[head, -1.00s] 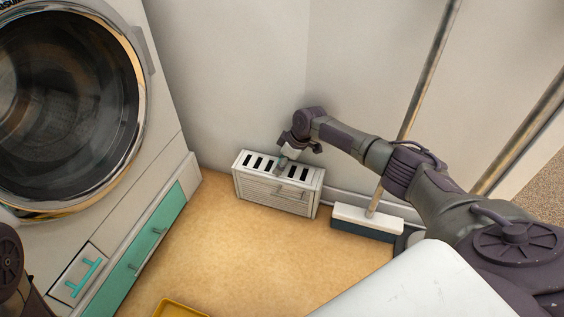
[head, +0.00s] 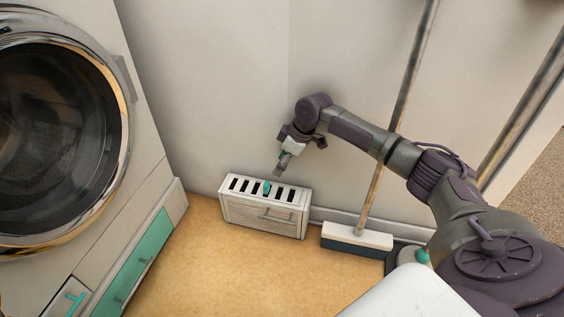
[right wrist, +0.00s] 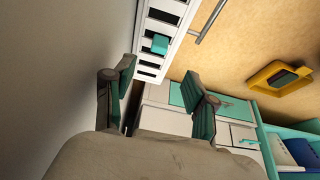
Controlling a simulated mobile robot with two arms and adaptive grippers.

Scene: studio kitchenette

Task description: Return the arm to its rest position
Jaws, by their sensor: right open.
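My right arm reaches in from the right in the head view. Its gripper (head: 281,168) is empty and hangs just above a white slotted box (head: 262,218), apart from it. A small teal object (head: 267,187) sits upright in one of the box's middle slots; its lower part is hidden. In the right wrist view the two fingers (right wrist: 162,78) are spread, with the teal object (right wrist: 160,43) beyond them in the slotted top (right wrist: 172,15). My left gripper is not in view.
A washer-like machine (head: 120,150) with teal drawers (head: 140,265) stands at left. A broom (head: 357,238) leans against the wall right of the box. A yellow tray (right wrist: 278,90) holding something dark lies on the floor. The floor (head: 225,280) before the box is clear.

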